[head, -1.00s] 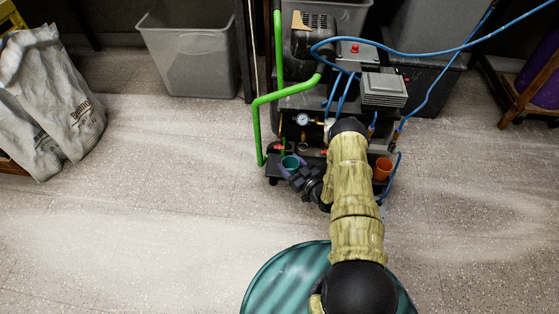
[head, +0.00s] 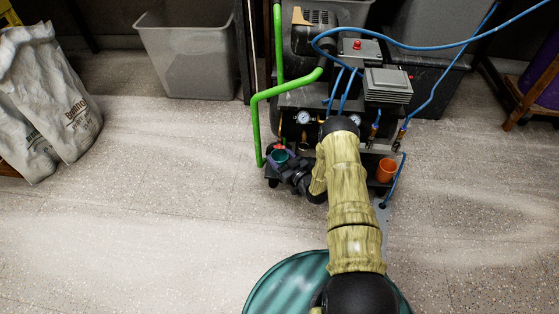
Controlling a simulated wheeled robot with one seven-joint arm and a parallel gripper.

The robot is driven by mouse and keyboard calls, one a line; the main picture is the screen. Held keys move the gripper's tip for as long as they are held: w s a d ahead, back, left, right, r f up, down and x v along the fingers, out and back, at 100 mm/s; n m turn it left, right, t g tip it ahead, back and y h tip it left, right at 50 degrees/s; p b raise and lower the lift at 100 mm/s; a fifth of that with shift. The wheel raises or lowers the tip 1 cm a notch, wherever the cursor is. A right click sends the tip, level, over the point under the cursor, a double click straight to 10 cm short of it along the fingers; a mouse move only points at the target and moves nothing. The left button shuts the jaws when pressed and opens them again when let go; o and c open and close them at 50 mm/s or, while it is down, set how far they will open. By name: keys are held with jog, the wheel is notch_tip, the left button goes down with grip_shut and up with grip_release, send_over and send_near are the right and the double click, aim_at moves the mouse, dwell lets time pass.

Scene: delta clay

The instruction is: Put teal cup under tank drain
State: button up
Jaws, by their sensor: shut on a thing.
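The small teal cup (head: 279,157) is at the left front of the compressor, upright, with its open top showing. My gripper (head: 280,158) is shut on the teal cup, with its fingers around the cup's sides. The cup is beside the lower end of the green pipe, at the compressor's low front edge. The compressor's tank and its drain are mostly hidden behind the arm and the machine's parts, so I cannot tell whether the cup is under the drain.
The compressor (head: 305,98) has a green pipe (head: 290,91), gauges and blue hoses. An orange cup (head: 386,170) stands at its right front. A grey bin (head: 190,60) is behind left, and grey sacks (head: 50,95) are far left.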

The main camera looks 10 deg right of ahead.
jog(key=o, duration=1)
jog(key=shift+f, duration=0.1)
jog(key=shift+s+d+r+p, duration=0.1)
jog(key=shift+s+r+p, duration=0.1)
jog(key=shift+r+p, duration=0.1)
jog(key=shift+p+v, duration=3.4)
jog(key=shift+v, duration=2.4)
jog(key=shift+f, duration=0.15)
